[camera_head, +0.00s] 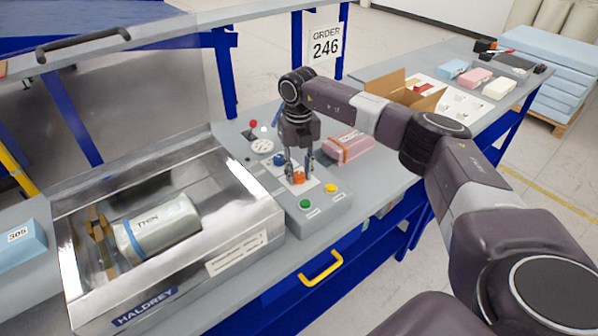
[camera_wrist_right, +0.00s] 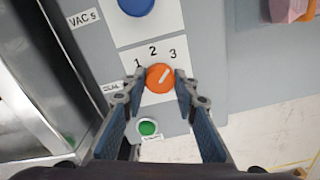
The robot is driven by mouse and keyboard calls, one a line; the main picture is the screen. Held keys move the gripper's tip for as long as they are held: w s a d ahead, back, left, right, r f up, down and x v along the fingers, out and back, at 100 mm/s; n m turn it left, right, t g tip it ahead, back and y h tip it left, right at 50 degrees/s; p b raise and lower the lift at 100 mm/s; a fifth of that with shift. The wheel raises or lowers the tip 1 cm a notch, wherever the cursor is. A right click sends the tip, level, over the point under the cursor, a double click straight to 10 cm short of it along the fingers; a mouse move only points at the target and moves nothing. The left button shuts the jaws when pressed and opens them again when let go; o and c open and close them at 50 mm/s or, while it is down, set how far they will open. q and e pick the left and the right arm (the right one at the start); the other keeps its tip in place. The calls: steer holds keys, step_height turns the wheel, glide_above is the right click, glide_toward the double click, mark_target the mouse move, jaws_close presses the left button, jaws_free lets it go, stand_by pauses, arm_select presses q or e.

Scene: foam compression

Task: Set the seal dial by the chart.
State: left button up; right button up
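The orange seal dial (camera_head: 299,177) sits on the grey control panel (camera_head: 333,205). In the right wrist view the dial (camera_wrist_right: 160,78) has the numbers 1, 2 and 3 above it, and its white mark points up and right, toward the 3. My right gripper (camera_wrist_right: 160,82) points down with one fingertip on each side of the dial, seemingly touching it. The right gripper also shows in the head view (camera_head: 299,168). A white card with small print (camera_head: 237,255) is on the chamber's front; I cannot tell whether it is the chart. My left gripper is out of view.
A metal chamber (camera_head: 262,205) with a raised clear lid stands left of the panel, holding a roll marked THIN (camera_head: 160,228). A blue knob (camera_wrist_right: 136,4) and a green button (camera_wrist_right: 148,128) flank the dial. A pink block (camera_head: 348,147) lies behind the panel.

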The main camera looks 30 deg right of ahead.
steer(key=c, duration=0.4)
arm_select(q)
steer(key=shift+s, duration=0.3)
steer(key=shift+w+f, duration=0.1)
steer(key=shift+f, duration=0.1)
arm_select(e)
steer(key=shift+n, duration=0.3)
steer(key=shift+n+b, duration=0.5)
steer(key=n+b, duration=0.1)
steer(key=n, duration=0.1)
steer(key=shift+n, duration=0.3)
steer(key=n+b, duration=0.1)
steer(key=n, duration=0.5)
steer(key=shift+d+b, duration=0.1)
steer(key=shift+b, duration=0.3)
steer(key=n, duration=0.3)
steer(key=shift+n+b, duration=0.35)
steer(key=shift+n, duration=0.05)
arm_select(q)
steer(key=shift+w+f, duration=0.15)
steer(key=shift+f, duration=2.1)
arm_select(e)
steer(key=shift+w+r+n, duration=0.1)
steer(key=shift+r+n, duration=0.05)
steer(key=shift+n, duration=1.75)
